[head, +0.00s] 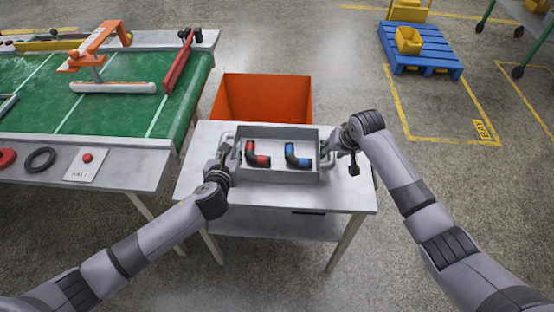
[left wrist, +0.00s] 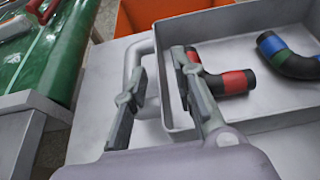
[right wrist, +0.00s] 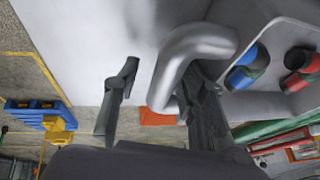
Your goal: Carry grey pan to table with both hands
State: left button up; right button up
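The grey pan (head: 278,178) stands on a small grey table (head: 335,197). It holds a black elbow hose with red bands (head: 258,157) and one with blue bands (head: 295,157). A loop handle sticks out on each side. My left gripper (head: 228,160) is at the pan's left handle (left wrist: 133,62). Its fingers are apart, one near the handle bar and one by the pan wall. My right gripper (head: 336,146) is at the right handle (right wrist: 182,60). Its fingers are apart, with the handle bar between or just beyond them; exact contact is unclear.
An orange bin (head: 262,98) stands behind the small table. A green-topped workbench (head: 110,115) is close on the left. A blue pallet (head: 425,55) with yellow boxes lies at the back right. The floor to the right (head: 460,190) is clear.

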pick_arm(q)
jog(key=v, duration=0.3)
jog(key=shift+s, duration=0.25)
pick_arm(e)
jog(key=shift+s+r, duration=0.1)
jog(key=shift+r, duration=0.2)
jog(key=v, duration=1.1)
jog(key=shift+r, duration=0.2)
pick_arm(q)
jog(key=shift+r, duration=0.15)
pick_arm(e)
jog(key=shift+r, duration=0.1)
